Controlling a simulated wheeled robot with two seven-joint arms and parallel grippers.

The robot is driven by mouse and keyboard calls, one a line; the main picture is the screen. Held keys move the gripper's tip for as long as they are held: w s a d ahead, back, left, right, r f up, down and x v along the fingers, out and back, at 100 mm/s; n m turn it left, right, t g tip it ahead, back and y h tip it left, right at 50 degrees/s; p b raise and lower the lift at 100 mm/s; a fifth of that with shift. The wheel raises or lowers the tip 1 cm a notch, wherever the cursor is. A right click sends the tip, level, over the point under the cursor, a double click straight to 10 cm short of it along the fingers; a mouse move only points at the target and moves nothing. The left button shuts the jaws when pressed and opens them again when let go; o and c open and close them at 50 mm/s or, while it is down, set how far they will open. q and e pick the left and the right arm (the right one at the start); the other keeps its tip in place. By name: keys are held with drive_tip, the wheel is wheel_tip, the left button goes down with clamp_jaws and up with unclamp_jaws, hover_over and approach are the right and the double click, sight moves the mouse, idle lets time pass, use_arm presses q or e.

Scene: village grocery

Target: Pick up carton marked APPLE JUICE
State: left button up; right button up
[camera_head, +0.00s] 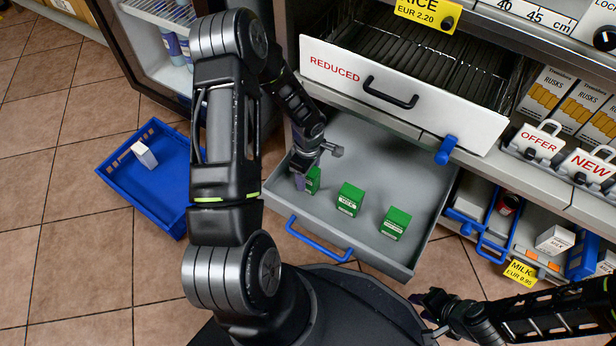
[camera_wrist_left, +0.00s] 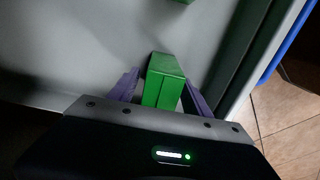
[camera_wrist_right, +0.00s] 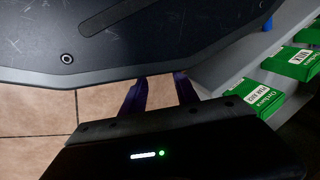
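Three green cartons stand in the open grey drawer (camera_head: 335,232). The left carton (camera_head: 313,181) is at my left gripper (camera_head: 304,172); its label is hidden. In the left wrist view this carton (camera_wrist_left: 164,82) stands between the purple fingers of my left gripper (camera_wrist_left: 162,80), with a small gap seen at the left finger. The right carton (camera_head: 395,223) has a label too small to read. My right gripper (camera_wrist_right: 160,85) is open and empty; it also shows in the head view (camera_head: 425,302). I cannot make out APPLE JUICE on any carton.
A white drawer front marked REDUCED (camera_head: 400,85) stands out above the grey drawer. A blue handle (camera_head: 318,243) is on the grey drawer's front. A blue crate (camera_head: 168,195) holding a small white carton (camera_head: 145,155) sits on the tiled floor at left. Shelves with boxes are at right.

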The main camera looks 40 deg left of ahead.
use_arm(q)
clamp_jaws()
idle(0.4)
drive_tip(key=shift+r, duration=0.15)
wheel_tip(320, 180, up, 10)
drive_tip(key=p, duration=0.4)
idle(0.7)
